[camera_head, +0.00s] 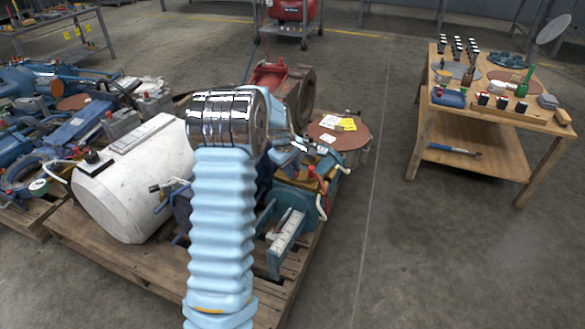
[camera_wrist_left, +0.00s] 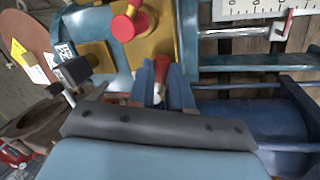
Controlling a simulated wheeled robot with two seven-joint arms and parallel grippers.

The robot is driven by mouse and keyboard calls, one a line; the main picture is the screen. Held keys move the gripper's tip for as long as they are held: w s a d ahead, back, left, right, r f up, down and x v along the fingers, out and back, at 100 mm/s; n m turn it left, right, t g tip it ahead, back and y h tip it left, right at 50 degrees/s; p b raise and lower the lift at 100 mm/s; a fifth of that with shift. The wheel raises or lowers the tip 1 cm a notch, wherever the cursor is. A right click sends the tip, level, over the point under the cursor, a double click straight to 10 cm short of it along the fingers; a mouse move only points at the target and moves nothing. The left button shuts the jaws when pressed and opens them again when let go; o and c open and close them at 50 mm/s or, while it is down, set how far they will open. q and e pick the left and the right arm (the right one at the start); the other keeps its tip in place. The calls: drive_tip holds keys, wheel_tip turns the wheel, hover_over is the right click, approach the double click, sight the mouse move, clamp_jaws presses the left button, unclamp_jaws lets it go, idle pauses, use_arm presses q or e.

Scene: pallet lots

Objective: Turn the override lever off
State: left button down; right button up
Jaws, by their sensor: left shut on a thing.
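A red-tipped lever (camera_wrist_left: 161,66) stands between the fingers of my left gripper (camera_wrist_left: 161,86) in the left wrist view. The gripper is shut on it, just beside a yellow plate (camera_wrist_left: 152,62) on a teal machine. A red knob (camera_wrist_left: 127,26) sits on that plate, apart from the fingers. In the head view my left gripper (camera_head: 301,147) reaches over the machine (camera_head: 285,240) on the pallet. My forearm hides part of the machine, and the lever cannot be made out there. No readable label marks it. My right gripper is not in view.
A white tank (camera_head: 135,185) lies on the pallet (camera_head: 120,255) to the left. A brown round disc (camera_head: 345,134) with tags is beyond the gripper. A wooden table (camera_head: 490,115) with small parts stands at right. The floor between pallet and table is clear.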

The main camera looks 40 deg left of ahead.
use_arm(q)
drive_tip(key=shift+s, duration=0.1)
drive_tip(key=m, duration=0.1)
drive_tip(key=s+m+h, duration=0.1)
drive_tip(key=m, duration=0.1)
drive_tip(key=shift+a+m, duration=0.3)
drive_tip(key=shift+a, duration=0.05)
drive_tip(key=m, duration=0.1)
drive_tip(key=m+p, duration=0.1)
drive_tip(key=shift+s+a+m+g+h, duration=0.3)
drive_tip(key=shift+s+m+g, duration=0.1)
drive_tip(key=m, duration=0.1)
drive_tip(key=m+p, duration=0.1)
drive_tip(key=a+m, duration=0.1)
drive_tip(key=shift+s+r+g+h, duration=0.1)
drive_tip(key=shift+s+g+h, duration=0.2)
drive_tip(key=shift+g+h, duration=0.1)
drive_tip(key=shift+s+a+m+g+p, duration=0.15)
drive_tip(key=shift+a+m+p, duration=0.3)
drive_tip(key=shift+m, duration=0.6)
drive_tip(key=shift+a+m+g+p, duration=0.25)
drive_tip(key=shift+m+p, duration=0.35)
drive_tip(key=shift+m, duration=0.45)
drive_tip(key=c, duration=1.1)
unclamp_jaws()
drive_tip(key=shift+o, duration=0.2)
